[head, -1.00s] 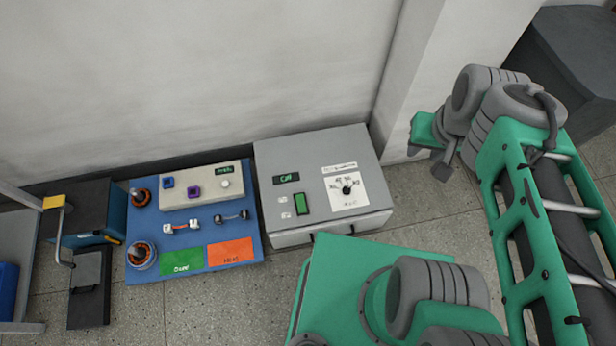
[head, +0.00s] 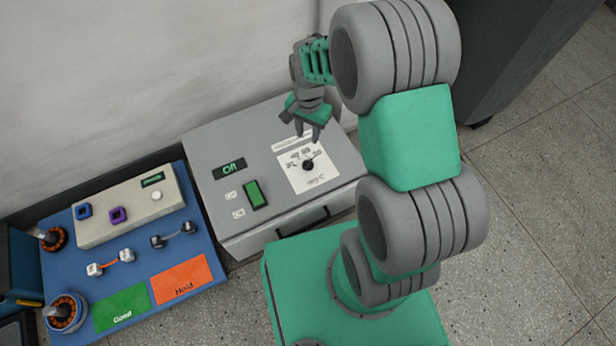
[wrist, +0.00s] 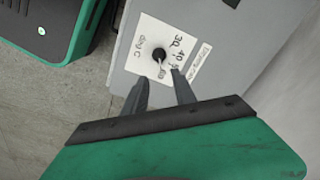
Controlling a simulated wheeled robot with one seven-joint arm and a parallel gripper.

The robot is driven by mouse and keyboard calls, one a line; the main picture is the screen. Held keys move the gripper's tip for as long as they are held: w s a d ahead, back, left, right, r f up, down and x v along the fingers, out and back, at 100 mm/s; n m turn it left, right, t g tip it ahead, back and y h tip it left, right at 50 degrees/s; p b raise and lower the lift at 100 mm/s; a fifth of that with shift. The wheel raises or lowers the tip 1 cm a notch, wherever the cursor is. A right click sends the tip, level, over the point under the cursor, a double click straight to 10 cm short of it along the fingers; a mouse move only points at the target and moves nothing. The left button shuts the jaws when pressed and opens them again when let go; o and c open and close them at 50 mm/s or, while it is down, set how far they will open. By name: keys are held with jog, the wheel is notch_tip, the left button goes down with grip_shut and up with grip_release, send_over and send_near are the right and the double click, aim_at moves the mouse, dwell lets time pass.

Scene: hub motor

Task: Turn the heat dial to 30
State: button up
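The heat dial (head: 308,165) is a small black knob on a white label card on top of the grey box (head: 225,140). Numbers, among them 30 and 40, run in an arc on the card. The dial also shows in the wrist view (wrist: 158,55), where its pointer is partly hard to make out. My gripper (head: 307,136) hangs above the card, just behind the dial in the head view. In the wrist view its two fingers (wrist: 160,90) are apart and empty, with the dial just beyond their tips. I see no contact with the dial.
The grey box has a display reading "Off" (head: 230,168), a green switch (head: 255,194) and a front handle (head: 303,221). A blue board (head: 72,226) with motor parts and green and orange pads lies to its left. A wall stands behind the box.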

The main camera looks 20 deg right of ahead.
jog(key=m+b, duration=0.1)
jog(key=b, duration=0.1)
send_over(308, 161)
notch_tip(308, 161, down, 9)
jog(key=shift+r, duration=0.2)
notch_tip(308, 161, down, 7)
jog(key=b, duration=0.2)
jog(key=shift+b, duration=0.4)
jog(key=shift+c, duration=0.4)
grip_shut()
